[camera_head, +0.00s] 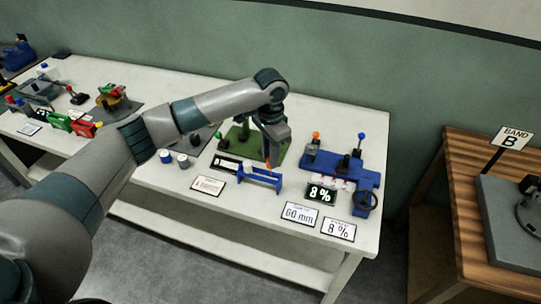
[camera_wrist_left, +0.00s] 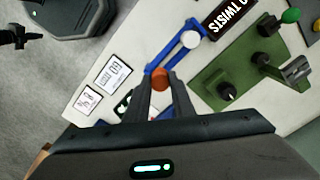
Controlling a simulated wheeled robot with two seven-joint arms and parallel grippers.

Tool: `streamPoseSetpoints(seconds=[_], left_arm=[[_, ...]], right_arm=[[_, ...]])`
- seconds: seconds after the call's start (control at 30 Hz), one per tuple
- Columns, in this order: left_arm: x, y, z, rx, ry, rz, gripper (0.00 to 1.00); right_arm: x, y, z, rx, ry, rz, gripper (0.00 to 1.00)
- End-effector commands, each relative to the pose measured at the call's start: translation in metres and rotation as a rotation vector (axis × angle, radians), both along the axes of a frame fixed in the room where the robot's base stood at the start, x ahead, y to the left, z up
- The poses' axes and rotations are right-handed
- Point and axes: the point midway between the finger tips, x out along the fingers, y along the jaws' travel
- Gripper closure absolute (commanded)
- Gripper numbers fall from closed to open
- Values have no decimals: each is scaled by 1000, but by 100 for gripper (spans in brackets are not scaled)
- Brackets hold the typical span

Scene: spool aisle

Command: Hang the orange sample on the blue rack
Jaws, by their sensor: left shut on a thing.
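My left gripper (camera_head: 268,155) reaches down over the white table and is shut on the orange sample. The orange sample (camera_wrist_left: 160,78) shows as a small orange round end between the fingertips in the left wrist view. Only a sliver of it (camera_head: 267,163) shows in the head view. The blue rack (camera_head: 262,179) stands on the table just below the fingertips. In the left wrist view the rack (camera_wrist_left: 177,52) runs beside and beyond the sample. I cannot tell whether the sample touches the rack. The fingers hide most of the sample.
A green-based device (camera_head: 246,139) stands behind the rack. Flat label cards, such as the 60 mm card (camera_head: 300,213), lie along the front edge.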

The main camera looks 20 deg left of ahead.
Motion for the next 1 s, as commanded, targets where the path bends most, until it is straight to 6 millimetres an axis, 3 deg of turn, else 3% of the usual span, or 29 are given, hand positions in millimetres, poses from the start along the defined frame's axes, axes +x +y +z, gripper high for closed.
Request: streamPoseSetpoints(seconds=[0.43,1.0], left_arm=[[0,0,-2,0,0,0,99],[0,0,-20,0,1,0,99]], right_arm=[[1,-8,0,-8,-1,2,100],[1,-10,-3,-9,-1,4,100]])
